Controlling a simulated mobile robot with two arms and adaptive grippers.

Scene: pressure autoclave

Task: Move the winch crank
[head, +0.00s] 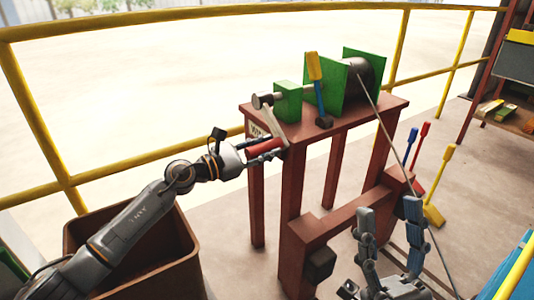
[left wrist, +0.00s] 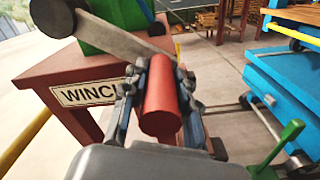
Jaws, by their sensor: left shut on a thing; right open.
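The winch stands on a red-brown table (head: 392,106), with green side plates (head: 338,86) and a dark drum (head: 360,70). Its crank has a grey arm (head: 272,122) slanting down from the shaft to a red handle (head: 264,146). In the left wrist view the red handle (left wrist: 162,98) lies between the fingers, and the crank arm (left wrist: 115,35) runs up to the left. My left gripper (head: 262,150) is shut on the red handle, beside the table's left edge. My right gripper (head: 392,215) is open and empty, low in front of the table.
A yellow-handled lever (head: 314,68) stands on the table by the winch. A cable (head: 384,120) runs from the drum down to the right. Red, blue and yellow levers (head: 440,180) stand at right. A brown bin (head: 187,230) is below my left arm. Yellow railing (head: 130,151) runs behind.

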